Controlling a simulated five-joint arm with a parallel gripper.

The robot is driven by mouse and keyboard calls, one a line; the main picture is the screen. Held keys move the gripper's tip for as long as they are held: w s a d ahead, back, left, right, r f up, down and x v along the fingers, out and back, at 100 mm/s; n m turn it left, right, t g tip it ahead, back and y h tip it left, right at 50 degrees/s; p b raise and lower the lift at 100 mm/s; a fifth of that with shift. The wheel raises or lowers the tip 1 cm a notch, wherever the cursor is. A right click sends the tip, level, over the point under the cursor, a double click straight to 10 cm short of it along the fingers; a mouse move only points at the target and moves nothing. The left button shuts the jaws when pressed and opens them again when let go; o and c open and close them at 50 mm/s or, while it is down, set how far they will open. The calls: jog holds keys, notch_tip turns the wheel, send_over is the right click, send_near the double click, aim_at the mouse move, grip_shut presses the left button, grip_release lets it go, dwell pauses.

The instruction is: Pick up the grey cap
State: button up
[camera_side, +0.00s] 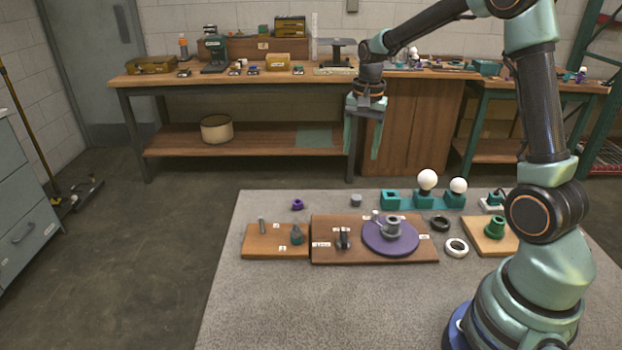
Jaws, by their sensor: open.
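A small blue-grey cylinder, which looks like the grey cap (356,200), stands on the grey table top behind the brown board. My gripper (362,154) hangs in the air, pointing down, and appears above the cap in the picture. Its two fingers are spread apart with nothing between them. The cap is in full view and apart from the fingers. How far the gripper is in front of or behind the cap is hard to tell from this one view.
A brown board (328,253) carries a purple disc (376,247) with grey parts. A small purple ring (297,204) lies left of the cap. A teal holder (409,205) with white bulbs stands right. Black (440,223) and white (456,247) rings lie near the board's right end.

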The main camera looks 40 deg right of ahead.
notch_tip(320, 180, down, 3)
jog(key=d+m, duration=0.2)
send_over(357, 196)
jog(key=shift+g, duration=0.4)
jog(key=f, duration=0.7)
jog(key=shift+s+f, duration=0.1)
jog(key=shift+s, duration=0.3)
jog(key=shift+w+d+f, duration=0.1)
jog(key=shift+w+f, duration=0.1)
jog(key=shift+f, duration=1.2)
jog(key=shift+w+f, duration=0.2)
jog(key=shift+f, duration=1.15)
grip_shut()
